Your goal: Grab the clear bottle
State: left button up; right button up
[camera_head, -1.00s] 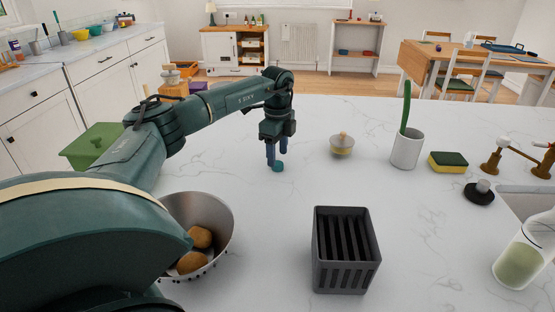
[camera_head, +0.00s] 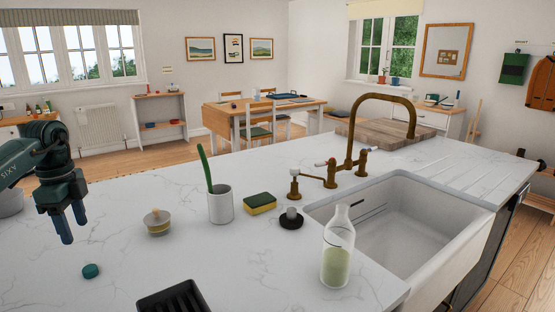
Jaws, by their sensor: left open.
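The clear bottle (camera_head: 338,246) stands upright on the white marble counter, near the left front corner of the sink. It has a narrow neck and pale green contents in its lower part. My left gripper (camera_head: 74,227) hangs above the counter at the far left, fingers pointing down. It is open and empty, well apart from the bottle. My right gripper is not in view.
Between gripper and bottle stand a small round lidded pot (camera_head: 157,222), a white cup (camera_head: 220,205) with a green brush, a sponge (camera_head: 260,203) and a black stopper (camera_head: 291,219). A teal cap (camera_head: 91,271) and dark rack (camera_head: 174,299) lie nearer. The sink (camera_head: 410,225) and brass tap (camera_head: 352,150) are at right.

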aim_at(339, 237)
jog(key=k+l, duration=0.35)
jog(key=l, duration=0.15)
jog(key=k+l, duration=0.75)
jog(key=l, duration=0.25)
